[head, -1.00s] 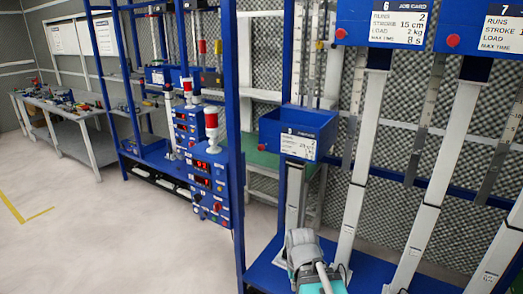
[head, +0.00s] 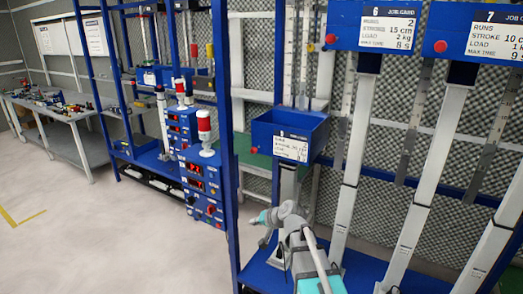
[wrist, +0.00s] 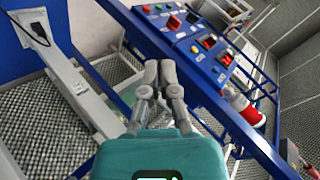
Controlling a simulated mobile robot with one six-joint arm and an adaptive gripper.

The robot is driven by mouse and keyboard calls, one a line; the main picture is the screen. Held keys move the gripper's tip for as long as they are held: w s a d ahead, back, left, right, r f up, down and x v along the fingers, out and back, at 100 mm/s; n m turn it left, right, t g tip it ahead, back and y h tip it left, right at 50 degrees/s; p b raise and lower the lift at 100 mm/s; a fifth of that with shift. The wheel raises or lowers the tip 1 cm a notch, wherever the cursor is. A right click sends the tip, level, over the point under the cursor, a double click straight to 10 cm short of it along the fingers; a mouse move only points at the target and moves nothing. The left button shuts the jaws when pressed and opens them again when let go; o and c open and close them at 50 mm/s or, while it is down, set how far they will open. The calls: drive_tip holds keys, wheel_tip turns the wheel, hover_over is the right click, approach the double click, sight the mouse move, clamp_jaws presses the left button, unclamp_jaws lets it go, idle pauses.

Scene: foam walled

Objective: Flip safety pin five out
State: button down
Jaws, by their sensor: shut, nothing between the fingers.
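Safety pin five is not clearly identifiable. In the head view a lower blue box (head: 290,135) stands between the blue upright and station 6, with a white card (head: 291,147) too small to read surely and a red knob (head: 254,150) at its left. My arm rises at the bottom of the head view, below and in front of this box; its teal end part points left and its fingertips cannot be made out there. In the wrist view my gripper (wrist: 159,68) is shut and empty, in front of a blue frame bar, apart from anything I can make out.
Station cards 6 (head: 390,27) and 7 (head: 487,36) hang at the right above pale columns. A blue upright (head: 226,150) stands left of my arm. Blue control boxes with red lamps (head: 204,125) stand behind it. The floor (head: 90,225) at the left is clear.

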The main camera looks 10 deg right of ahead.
drive_tip(key=w+d+r+m+t+p, duration=0.1)
drive_tip(key=w+d+r+m+t, duration=0.1)
drive_tip(key=w+r+m+t, duration=0.55)
drive_tip(key=m+t+h+p, duration=0.2)
drive_tip(key=m+t+h, duration=0.1)
drive_tip(key=m, duration=0.2)
approach(262, 151)
drive_tip(key=s+r, duration=0.2)
drive_tip(key=shift+s+a+g, duration=0.2)
drive_tip(key=shift+s+g, duration=0.05)
drive_tip(key=shift+s, duration=0.05)
drive_tip(key=shift+x, duration=4.95)
drive_tip(key=shift+a, duration=0.1)
drive_tip(key=s+a, duration=0.2)
drive_tip(key=s, duration=0.1)
drive_tip(key=shift+a, duration=0.1)
drive_tip(key=shift+s+f, duration=0.1)
